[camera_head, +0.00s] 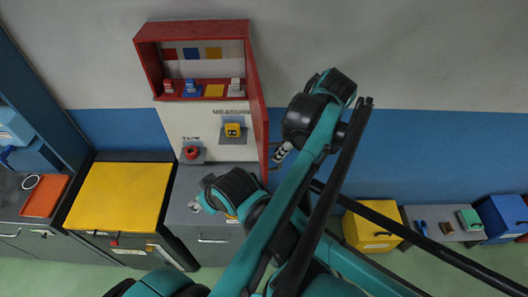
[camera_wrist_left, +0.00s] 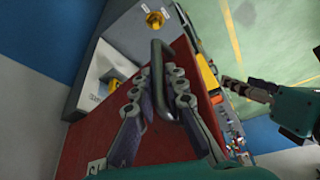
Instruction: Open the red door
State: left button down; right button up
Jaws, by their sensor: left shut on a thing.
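The red door (camera_head: 259,110) stands swung out at the right side of the red wall cabinet (camera_head: 190,31), seen nearly edge-on in the head view. The cabinet's inside is visible. In the left wrist view the red door (camera_wrist_left: 88,135) fills the middle and carries a dark bar handle (camera_wrist_left: 158,62). My left gripper (camera_wrist_left: 165,85) is shut around this handle; in the head view the left gripper (camera_head: 281,154) is beside the door's right face. My right gripper (camera_wrist_left: 238,87) shows at the right of the left wrist view, apart from the door; its finger state is unclear.
Small red and blue items sit on the cabinet shelf. Below are a yellow tape measure (camera_head: 232,130) and a red tape (camera_head: 191,152) on small ledges. A yellow-topped cabinet (camera_head: 118,195) stands left. A yellow bin (camera_head: 371,231) and blue bin (camera_head: 503,216) are right.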

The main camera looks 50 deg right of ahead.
pick_arm(q)
jog(key=shift+s+d, duration=0.35)
jog(key=shift+d, duration=0.2)
jog(key=c, duration=1.6)
grip_release()
jog(key=shift+o, duration=0.2)
jog(key=v, duration=1.2)
jog(key=shift+w, duration=0.15)
